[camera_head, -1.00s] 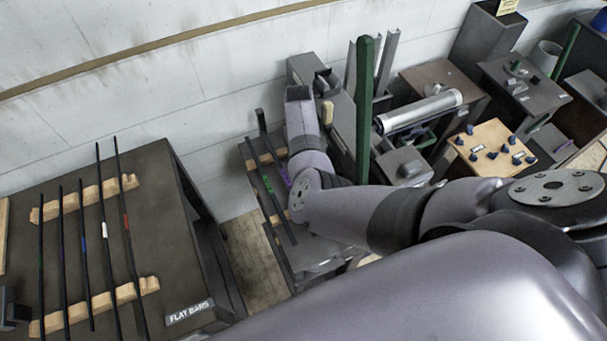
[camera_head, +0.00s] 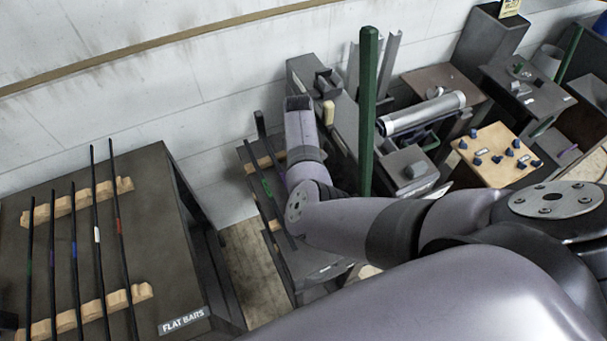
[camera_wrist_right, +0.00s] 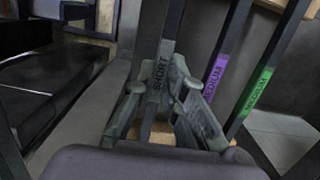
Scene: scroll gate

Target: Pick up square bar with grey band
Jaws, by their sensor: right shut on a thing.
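The square bar with the grey band (camera_wrist_right: 163,62), marked SHORT on the band, stands between the fingers of my right gripper (camera_wrist_right: 165,97) in the right wrist view. The gripper is shut on this bar near its band, with wooden support showing just below. To its right are a purple-banded bar (camera_wrist_right: 216,70) and a green-banded bar (camera_wrist_right: 257,92), both marked MEDIUM. In the head view my right forearm hides the gripper and the grey-banded bar; the green-banded bar (camera_head: 268,188) shows left of the forearm. My left gripper is not in view.
A table labelled FLAT BARS (camera_head: 150,200) holds several thin bars on wooden rests at the left. A tall green post (camera_head: 368,110) stands close right of my forearm. Machines and a silver cylinder (camera_head: 420,113) are behind it. Floor (camera_head: 245,260) shows between the tables.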

